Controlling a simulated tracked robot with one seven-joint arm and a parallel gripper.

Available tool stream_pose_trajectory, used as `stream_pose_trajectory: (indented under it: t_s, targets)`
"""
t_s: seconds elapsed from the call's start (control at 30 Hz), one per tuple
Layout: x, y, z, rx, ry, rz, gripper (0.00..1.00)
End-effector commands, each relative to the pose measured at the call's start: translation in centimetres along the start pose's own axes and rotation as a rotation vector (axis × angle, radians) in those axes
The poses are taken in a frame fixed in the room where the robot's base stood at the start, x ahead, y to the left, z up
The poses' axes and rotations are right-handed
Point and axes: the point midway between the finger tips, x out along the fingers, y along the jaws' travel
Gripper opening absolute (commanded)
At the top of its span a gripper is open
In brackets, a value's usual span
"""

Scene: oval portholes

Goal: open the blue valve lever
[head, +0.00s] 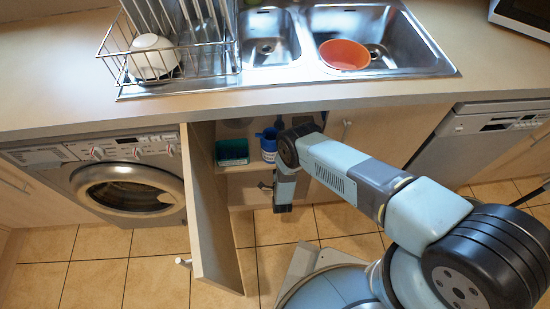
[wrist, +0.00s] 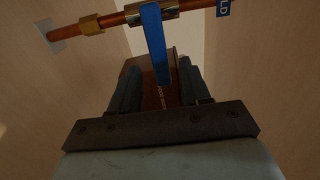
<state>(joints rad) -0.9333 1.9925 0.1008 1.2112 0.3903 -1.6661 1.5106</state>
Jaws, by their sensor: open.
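The blue valve lever (wrist: 154,45) shows in the wrist view, hanging from a brass valve body (wrist: 150,13) on a copper pipe (wrist: 115,20). My gripper (wrist: 158,72) is open, one dark finger on each side. The lever's lower end appears between the fingers, nearer the right one; I cannot tell whether it touches either or how deep it sits. In the head view my arm reaches to the open cabinet under the sink. The lever and my fingertips cannot be made out there.
The cabinet door (head: 213,215) stands open left of my arm. A green box (head: 232,151) and a blue container (head: 268,142) are inside the cabinet. The worktop edge (head: 290,98) overhangs the opening.

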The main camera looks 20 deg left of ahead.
Motion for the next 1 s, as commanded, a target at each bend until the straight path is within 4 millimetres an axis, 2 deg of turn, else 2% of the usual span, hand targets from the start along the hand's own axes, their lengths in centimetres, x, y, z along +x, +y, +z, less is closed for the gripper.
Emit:
stream_pose_trajectory:
  t_s: [0.1, 0.3, 0.67, 1.0]
  targets:
    - [1.7, 0.0, 0.0, 0.0, 0.0, -0.001, 0.47]
    - [3.3, 0.0, 0.0, 0.0, -0.001, 0.001, 0.47]
    - [3.6, 0.0, 0.0, 0.0, -0.001, 0.001, 0.47]
    - [3.6, 0.0, 0.0, 0.0, -0.001, 0.002, 0.14]
